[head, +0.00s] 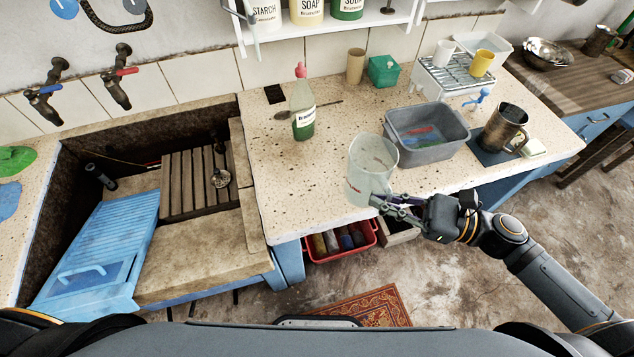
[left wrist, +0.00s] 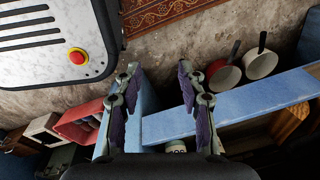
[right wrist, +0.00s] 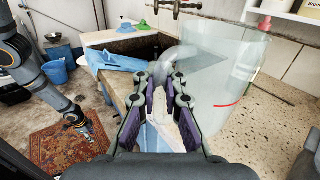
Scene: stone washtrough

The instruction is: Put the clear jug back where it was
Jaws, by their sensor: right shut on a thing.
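The clear jug (head: 368,160) is upright at the front edge of the speckled stone counter (head: 305,190). I cannot tell whether its base touches the stone. My right gripper (head: 385,203) is shut on the jug's handle, at its front right side. In the right wrist view the jug (right wrist: 228,85) fills the upper right, with red print on its wall, and the fingers (right wrist: 160,85) close on its handle. My left gripper (left wrist: 158,72) is open and empty, low down above the floor side, near a blue board; it is not in the head view.
A grey basin (head: 428,145) stands right of the jug, with a metal mug (head: 503,128) on a dark blue mat beyond it. A green soap bottle (head: 302,112) stands behind left. The counter left of the jug is mostly bare. The sunken trough (head: 80,160) lies farther left.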

